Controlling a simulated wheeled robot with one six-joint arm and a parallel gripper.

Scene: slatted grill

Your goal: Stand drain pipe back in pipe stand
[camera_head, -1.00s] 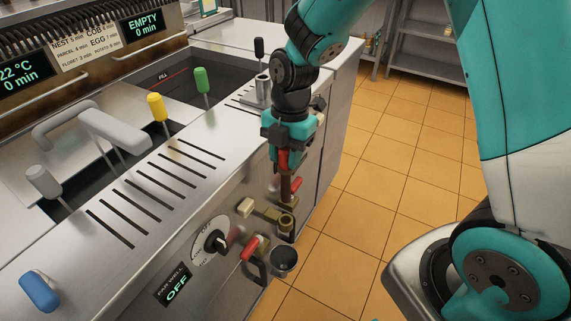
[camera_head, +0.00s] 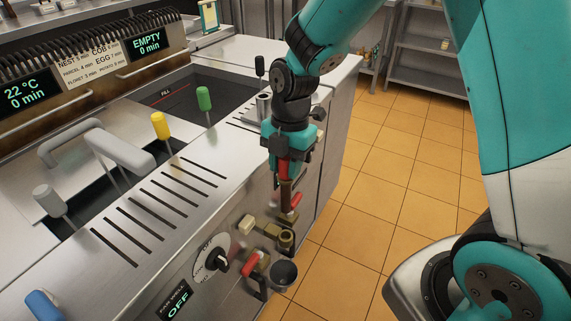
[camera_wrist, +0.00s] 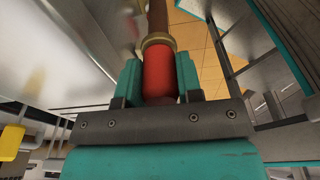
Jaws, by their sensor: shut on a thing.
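My gripper (camera_head: 284,160) is shut on the red grip of the drain pipe (camera_head: 285,192), beside the front face of the counter. The brown pipe hangs about upright below the jaws, its lower end above a brass drain fitting (camera_head: 286,240) and seemingly apart from it. In the wrist view the red grip (camera_wrist: 159,72) sits between both fingers, with a brass collar and the brown pipe beyond. A short metal tube on the counter, likely the pipe stand (camera_head: 263,106), is left of my wrist and partly hidden by my arm.
Red-handled levers (camera_head: 250,263) and a dark cup (camera_head: 284,274) stick out of the front panel near a black knob (camera_head: 218,262). Slotted steel counter, green handle (camera_head: 204,98) and yellow handle (camera_head: 160,125) lie left. Tiled floor (camera_head: 370,200) at right is clear.

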